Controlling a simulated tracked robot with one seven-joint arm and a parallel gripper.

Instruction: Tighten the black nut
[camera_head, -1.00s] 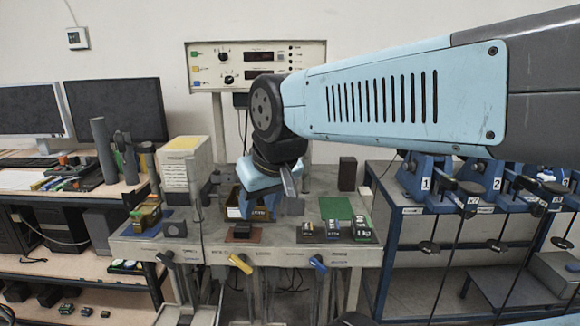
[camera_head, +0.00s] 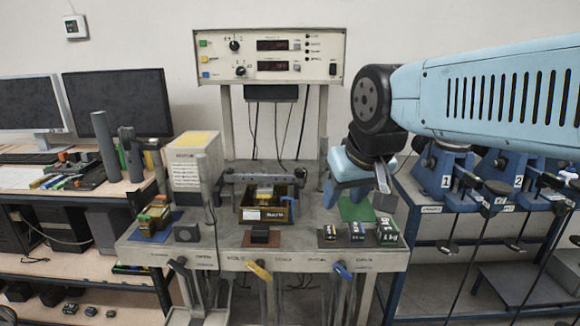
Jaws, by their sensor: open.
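I cannot tell for sure which part is the black nut. A small dark block (camera_head: 260,234) sits on a brown mat at the front of the grey bench (camera_head: 232,258). A dark grey block with a round mark (camera_head: 186,233) stands to its left. A dark bar fixture (camera_head: 262,178) spans above an open box (camera_head: 247,214) with a yellow-topped part inside. My gripper (camera_head: 362,190) hangs from the light blue arm over the right side of the bench, above a green mat, apart from these parts. It is open, and nothing shows in it.
A control panel (camera_head: 269,57) stands behind the bench. Small dark blocks (camera_head: 357,231) lie at the bench's front right. Yellow (camera_head: 259,271) and blue (camera_head: 342,270) handles stick out in front. Numbered blue lever units (camera_head: 445,170) stand on the right, monitors (camera_head: 118,103) on the left.

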